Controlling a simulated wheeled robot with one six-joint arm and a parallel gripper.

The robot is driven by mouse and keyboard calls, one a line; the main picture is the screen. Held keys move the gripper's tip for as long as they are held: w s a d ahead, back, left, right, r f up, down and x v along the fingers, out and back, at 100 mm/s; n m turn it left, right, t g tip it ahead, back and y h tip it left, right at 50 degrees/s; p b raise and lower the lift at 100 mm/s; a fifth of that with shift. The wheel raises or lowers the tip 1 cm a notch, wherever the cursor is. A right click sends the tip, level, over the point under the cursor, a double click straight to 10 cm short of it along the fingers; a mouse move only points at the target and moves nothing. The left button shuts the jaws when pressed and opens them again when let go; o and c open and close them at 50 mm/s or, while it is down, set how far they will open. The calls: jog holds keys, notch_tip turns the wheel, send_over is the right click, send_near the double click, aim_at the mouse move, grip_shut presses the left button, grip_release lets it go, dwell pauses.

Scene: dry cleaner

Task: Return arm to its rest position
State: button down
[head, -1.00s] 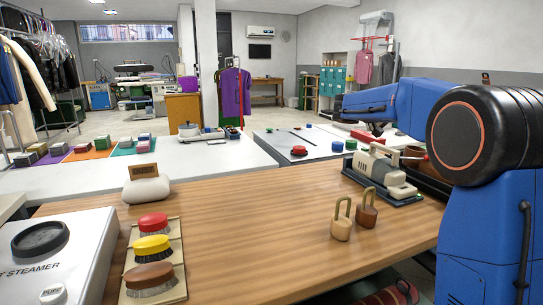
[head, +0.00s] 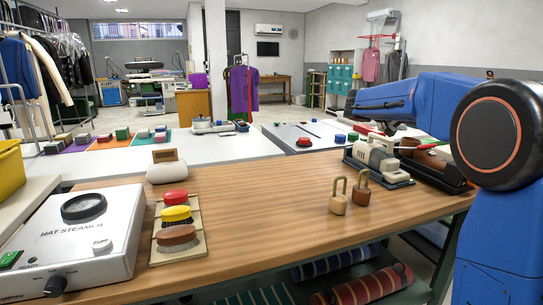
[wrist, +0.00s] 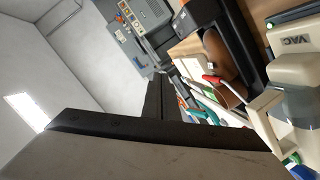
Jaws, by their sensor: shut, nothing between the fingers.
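My blue arm (head: 425,97) stretches across the right of the head view from a large black joint with an orange ring. The gripper end is mostly hidden there. In the wrist view my gripper (wrist: 166,95) shows as dark fingers pressed together, shut and empty. Past it are a cream machine marked VAC (wrist: 294,60) and a brown rounded piece with a red handle (wrist: 222,68), seen tilted. The cream machine also shows in the head view (head: 378,158) on its dark tray, below the arm.
The wooden table (head: 270,200) carries two padlock-shaped pieces (head: 350,195), brushes in red, yellow and brown on a board (head: 176,228), and a white block (head: 167,171). A hat steamer (head: 75,240) stands at left. The table's middle is clear.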

jog(key=s+a+f+n+y, duration=0.1)
jog(key=s+a+f+y, duration=0.2)
jog(key=s, duration=0.5)
jog(key=s+a+f+n+y, duration=0.1)
jog(key=s+f+y, duration=0.1)
jog(key=s+f, duration=0.45)
jog(key=s+a+f+n+y, duration=0.2)
jog(key=s+a+f+y, duration=0.1)
jog(key=s, duration=0.6)
jog(key=s+a+f+n+t+y, duration=0.1)
jog(key=s+a+f+y, duration=0.2)
jog(key=s+a+f, duration=0.4)
jog(key=s+a+f+n+t+y, duration=0.1)
jog(key=s+a+f+y, duration=0.3)
jog(key=s, duration=1)
jog(key=a+f, duration=0.3)
jog(key=f, duration=0.2)
jog(key=shift+s, duration=0.3)
